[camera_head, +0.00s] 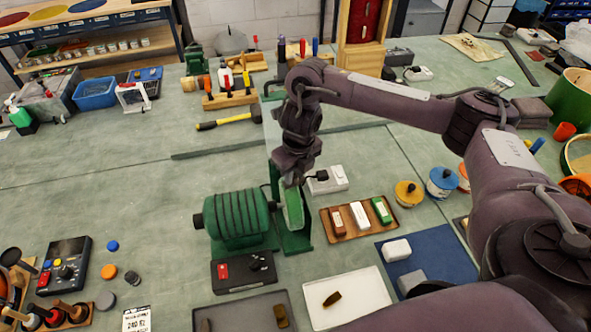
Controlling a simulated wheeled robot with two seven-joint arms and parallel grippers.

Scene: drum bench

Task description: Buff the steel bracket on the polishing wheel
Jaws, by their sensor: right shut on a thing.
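The polishing machine (236,217) is a green ribbed motor on the bench, left of the picture's middle. Its wheel (291,208), edge-on and pale green, sits at the motor's right end within a green guard. My right gripper (290,183) reaches in from the right and points down at the top of the wheel. It is shut on a small piece, most likely the steel bracket, which the fingers and wrist almost wholly hide. I cannot tell whether the piece touches the wheel. My left gripper is not in view.
A control box with a red switch (238,271) stands before the motor. A brown tray (378,229) holds several bars. A white tray (366,290) and a grey tray (243,319) hold small parts. A hammer (227,121) lies behind. The bench left of the motor is mostly clear.

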